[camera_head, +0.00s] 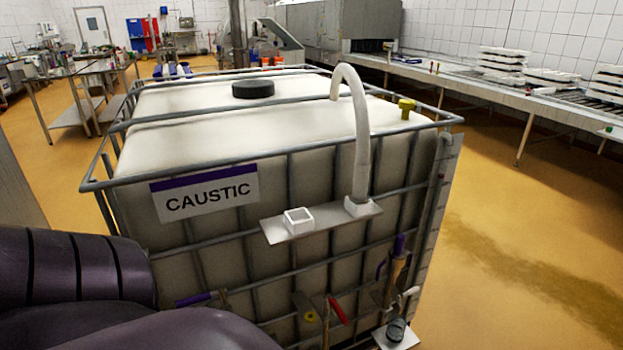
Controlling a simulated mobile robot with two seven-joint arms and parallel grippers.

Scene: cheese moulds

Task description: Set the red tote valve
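A white caged tote (260,105) labelled CAUSTIC stands in front of me. A red lever handle (338,311) sits low on its front among pipes, slanting down to the right. It looks like the red valve's handle; its valve body is too small to make out. A yellow handle (304,305) is just left of it, and a purple handle (193,299) farther left. My dark left arm covers the lower left of the picture and hides part of the tote's lower front. Neither gripper's fingers show.
A bracket (320,222) with a white curved pipe (360,130) sticks out from the tote's front. Yellow floor (500,270) is clear to the right; a conveyor (480,90) stands behind.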

